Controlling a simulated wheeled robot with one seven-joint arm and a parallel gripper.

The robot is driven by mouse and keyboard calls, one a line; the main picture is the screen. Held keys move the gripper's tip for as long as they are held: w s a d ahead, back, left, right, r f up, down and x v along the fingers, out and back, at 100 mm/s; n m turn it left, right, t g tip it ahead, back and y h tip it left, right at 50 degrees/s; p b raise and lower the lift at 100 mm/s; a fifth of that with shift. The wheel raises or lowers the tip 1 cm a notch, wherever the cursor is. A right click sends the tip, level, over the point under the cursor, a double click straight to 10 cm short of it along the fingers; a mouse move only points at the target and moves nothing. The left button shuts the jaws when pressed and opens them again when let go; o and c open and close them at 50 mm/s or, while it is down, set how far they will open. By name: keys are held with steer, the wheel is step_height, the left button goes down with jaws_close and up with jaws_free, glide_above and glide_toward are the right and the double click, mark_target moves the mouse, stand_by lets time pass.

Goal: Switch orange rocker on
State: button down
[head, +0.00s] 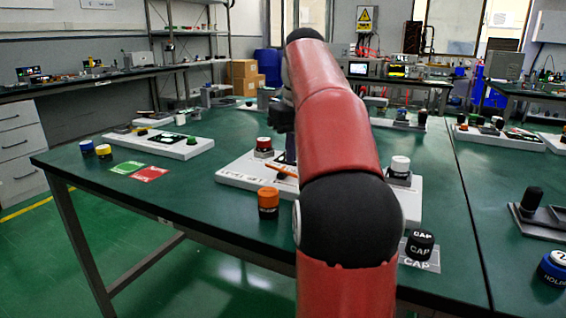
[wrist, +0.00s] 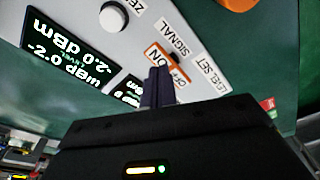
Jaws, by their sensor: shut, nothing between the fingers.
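The orange rocker (wrist: 158,52), marked ON and OFF, is set in a light panel in the wrist view, partly covered by my fingers. Which way the rocker is tipped is not clear.
A lit display (wrist: 62,50) reading -2.0 dBm and a white knob (wrist: 115,18) are beside the rocker. A red-topped knob (head: 264,145) and a white knob (head: 400,165) stand up from the panel. An orange cylinder (head: 268,203) stands in front.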

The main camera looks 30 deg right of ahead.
steer(key=shift+r+p, duration=1.35)
steer(key=shift+r, duration=0.15)
step_height(320, 180, up, 2)
steer(key=shift+s, duration=0.1)
